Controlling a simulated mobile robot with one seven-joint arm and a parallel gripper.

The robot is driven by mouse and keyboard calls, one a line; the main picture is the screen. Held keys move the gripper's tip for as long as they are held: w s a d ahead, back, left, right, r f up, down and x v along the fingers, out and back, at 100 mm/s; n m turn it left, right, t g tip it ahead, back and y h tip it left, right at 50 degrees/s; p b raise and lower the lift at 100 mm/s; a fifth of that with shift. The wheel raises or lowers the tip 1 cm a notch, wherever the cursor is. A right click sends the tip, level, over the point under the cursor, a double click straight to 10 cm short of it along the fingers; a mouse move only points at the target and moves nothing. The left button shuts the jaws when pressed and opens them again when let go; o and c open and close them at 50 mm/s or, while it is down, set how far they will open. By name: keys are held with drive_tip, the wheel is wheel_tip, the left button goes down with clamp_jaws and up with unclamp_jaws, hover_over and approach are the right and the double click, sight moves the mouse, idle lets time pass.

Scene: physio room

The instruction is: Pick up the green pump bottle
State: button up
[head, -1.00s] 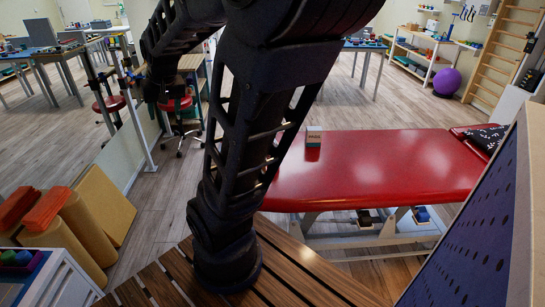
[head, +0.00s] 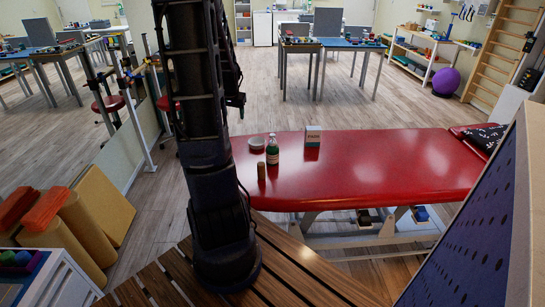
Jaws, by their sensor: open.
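The green pump bottle (head: 272,151) stands upright on the red treatment table (head: 400,165), near its left end. It has a pale label, and its top is small in this view. My gripper (head: 237,104) hangs just right of my upright arm, above and left of the bottle in the picture. It is apart from the bottle and open, with nothing seen between its fingers. My arm hides part of the table's left end.
A small brown cylinder (head: 261,171) stands just in front of the bottle. A white round dish (head: 256,142) lies behind it to the left. The table's right half is mostly bare.

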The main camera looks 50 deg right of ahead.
drive_tip(key=s+d+f+m+g+h, duration=0.1)
drive_tip(key=s+d+f+m, duration=0.1)
drive_tip(key=s+d+f, duration=0.4)
drive_tip(key=s+d+f+m+g, duration=0.1)
drive_tip(key=d+f, duration=0.3)
drive_tip(key=d, duration=0.4)
hover_over(273, 141)
drive_tip(key=shift+h, duration=0.3)
drive_tip(key=f, duration=0.2)
drive_tip(key=a+f, duration=0.1)
drive_tip(key=f, duration=0.1)
drive_tip(key=shift+f, duration=0.1)
drive_tip(key=shift+a+x, duration=0.2)
drive_tip(key=shift+x, duration=2.9)
drive_tip(key=shift+w, duration=0.1)
drive_tip(key=shift+c, duration=0.5)
drive_tip(key=shift+a+f, duration=0.1)
clamp_jaws()
